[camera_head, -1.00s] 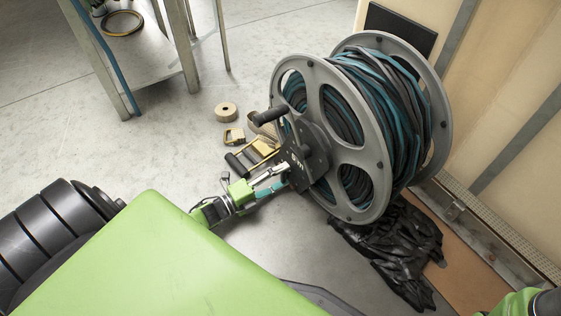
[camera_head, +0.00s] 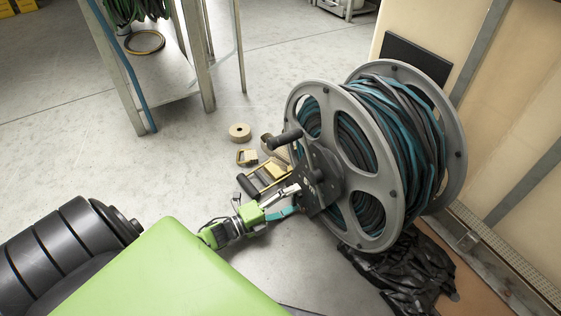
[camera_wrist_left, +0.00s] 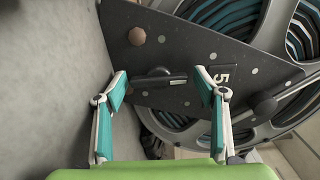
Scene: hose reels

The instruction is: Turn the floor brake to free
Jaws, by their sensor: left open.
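The hose reel (camera_head: 378,158) stands on the floor, wound with teal and dark hose. A dark plate (camera_head: 320,180) with a crank handle (camera_head: 287,138) is on its near side. In the left wrist view the plate (camera_wrist_left: 200,100) is marked 5 and carries a small black lever (camera_wrist_left: 160,80), apparently the brake lever, lying roughly level in the picture. My left gripper (camera_head: 288,199) is at the plate's lower edge; in the wrist view its open fingers (camera_wrist_left: 160,82) appear on either side of the lever, with nothing between them gripped. Whether they touch the plate is unclear. My right gripper is not in view.
Tape rolls (camera_head: 240,132) and yellow-and-black items (camera_head: 265,174) lie on the floor left of the reel. A crumpled black sheet (camera_head: 405,272) lies below it. A metal-legged table (camera_head: 170,70) stands at back left; a panelled wall (camera_head: 520,130) is on the right.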

